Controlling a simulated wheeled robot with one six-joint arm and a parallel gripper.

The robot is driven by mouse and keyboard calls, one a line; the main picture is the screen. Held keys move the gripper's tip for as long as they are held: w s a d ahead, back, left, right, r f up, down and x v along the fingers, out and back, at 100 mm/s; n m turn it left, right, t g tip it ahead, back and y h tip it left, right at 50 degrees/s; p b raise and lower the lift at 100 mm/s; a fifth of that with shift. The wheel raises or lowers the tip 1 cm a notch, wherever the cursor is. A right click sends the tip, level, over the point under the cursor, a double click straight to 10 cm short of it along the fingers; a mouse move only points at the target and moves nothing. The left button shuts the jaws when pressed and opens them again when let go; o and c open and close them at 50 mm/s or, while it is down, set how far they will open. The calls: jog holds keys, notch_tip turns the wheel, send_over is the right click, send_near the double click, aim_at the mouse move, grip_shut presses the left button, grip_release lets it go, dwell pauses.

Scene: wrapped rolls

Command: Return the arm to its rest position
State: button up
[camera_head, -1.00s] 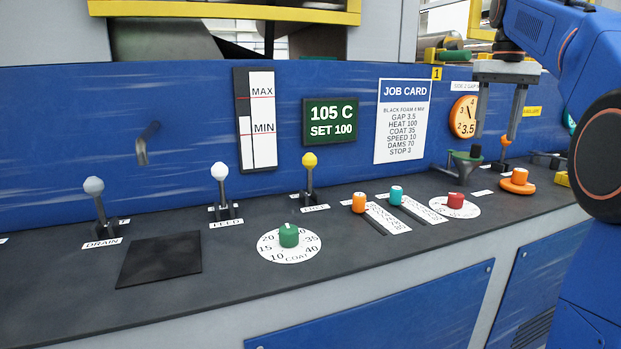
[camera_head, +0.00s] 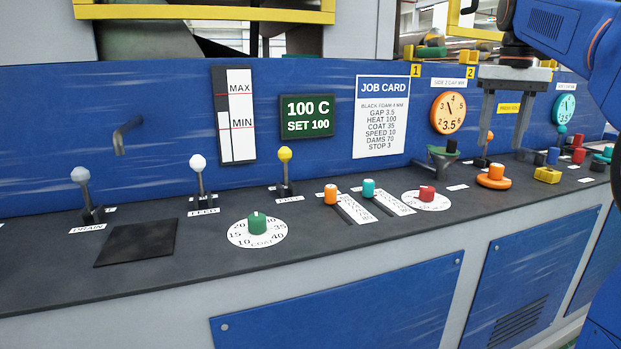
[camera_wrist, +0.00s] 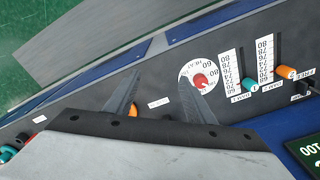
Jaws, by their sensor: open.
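My arm comes in from the upper right in the head view. My gripper (camera_head: 502,140) hangs from it with two grey fingers pointing down, spread apart, with nothing between them. It is in front of the blue back panel, above the right part of the dark console, with an orange knob (camera_head: 495,175) showing just below it. In the wrist view, my gripper (camera_wrist: 160,85) also has its fingers apart and empty. The red-knob dial (camera_wrist: 199,80) shows close to one fingertip; I cannot tell the distance.
The dark console top (camera_head: 190,282) carries levers, a green COAT knob (camera_head: 257,223), sliders (camera_head: 369,188) and a yellow block (camera_head: 547,175). A job card (camera_head: 382,117) and a green display (camera_head: 307,116) reading 100 C are on the panel. The air above the left console is clear.

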jog(key=s+a+f+t, duration=0.1)
jog(key=s+a+f, duration=0.3)
jog(key=s+f, duration=0.5)
jog(key=s+a+f+n+t, duration=0.1)
jog(key=s+a+f+t, duration=0.1)
jog(key=s+a+f, duration=0.3)
jog(key=s+a+f+n+t, duration=0.1)
jog(key=s+a+f, duration=0.3)
jog(key=s+f, duration=1)
notch_tip(320, 180, down, 6)
jog(key=shift+a+f, duration=0.1)
jog(key=shift+a, duration=0.15)
